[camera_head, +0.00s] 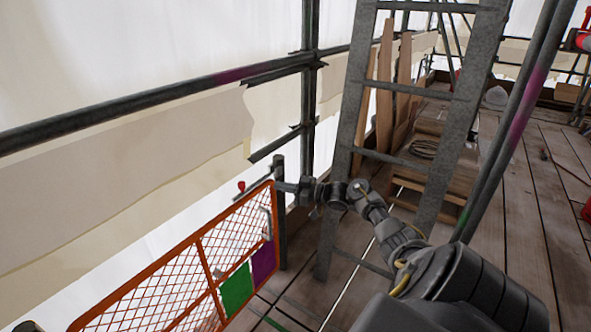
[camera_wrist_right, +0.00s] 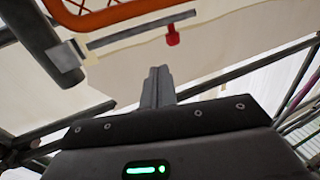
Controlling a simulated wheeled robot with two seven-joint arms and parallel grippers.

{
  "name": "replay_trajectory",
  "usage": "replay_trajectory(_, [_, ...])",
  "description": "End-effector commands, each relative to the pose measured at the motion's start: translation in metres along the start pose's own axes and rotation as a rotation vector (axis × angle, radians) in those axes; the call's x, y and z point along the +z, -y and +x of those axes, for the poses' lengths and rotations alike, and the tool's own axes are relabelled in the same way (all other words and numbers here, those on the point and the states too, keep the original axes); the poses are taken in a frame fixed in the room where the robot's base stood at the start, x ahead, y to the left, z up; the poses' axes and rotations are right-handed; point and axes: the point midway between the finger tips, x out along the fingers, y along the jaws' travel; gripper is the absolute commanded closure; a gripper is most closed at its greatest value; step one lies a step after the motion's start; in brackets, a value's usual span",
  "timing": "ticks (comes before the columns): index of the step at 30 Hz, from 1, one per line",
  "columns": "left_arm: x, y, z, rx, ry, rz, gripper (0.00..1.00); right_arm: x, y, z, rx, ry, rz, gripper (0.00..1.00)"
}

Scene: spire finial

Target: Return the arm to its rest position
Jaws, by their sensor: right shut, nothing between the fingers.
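My right arm reaches in from the lower right of the head view. Its gripper (camera_head: 283,187) is beside the upper right corner of an orange mesh gate (camera_head: 204,250), near a grey post (camera_head: 281,225). In the wrist view the right gripper's fingers (camera_wrist_right: 158,78) are together with nothing between them. A red knob (camera_wrist_right: 172,35) on a flat grey bar (camera_wrist_right: 140,29) is beyond the fingertips, apart from them in the picture. The knob also shows in the head view (camera_head: 241,186). My left gripper is not in view.
A grey ladder (camera_head: 357,110) stands close behind my right forearm. Scaffold tubes (camera_head: 150,102) run along the sheeted left side. Planks (camera_head: 384,90) lean behind the ladder, near a coiled cable (camera_head: 424,149). The wooden deck (camera_head: 530,220) at right has open room.

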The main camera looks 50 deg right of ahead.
Motion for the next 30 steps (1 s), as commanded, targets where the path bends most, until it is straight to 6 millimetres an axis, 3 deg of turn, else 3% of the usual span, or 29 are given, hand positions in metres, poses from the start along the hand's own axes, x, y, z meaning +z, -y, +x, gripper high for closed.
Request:
replay_trajectory(3, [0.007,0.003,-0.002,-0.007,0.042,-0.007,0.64,0.0,-0.003,-0.021,0.0,0.004,0.0,1.0])
replay_trajectory(9, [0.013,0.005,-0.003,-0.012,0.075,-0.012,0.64,0.0,-0.006,-0.037,-0.002,0.002,0.001,1.0])
replay_trajectory(24, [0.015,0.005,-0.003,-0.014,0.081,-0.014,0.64,0.003,-0.007,-0.039,0.002,0.014,-0.014,1.0])
replay_trajectory(30, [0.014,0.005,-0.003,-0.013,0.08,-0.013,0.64,0.015,-0.033,-0.029,0.136,0.206,-0.201,1.0])
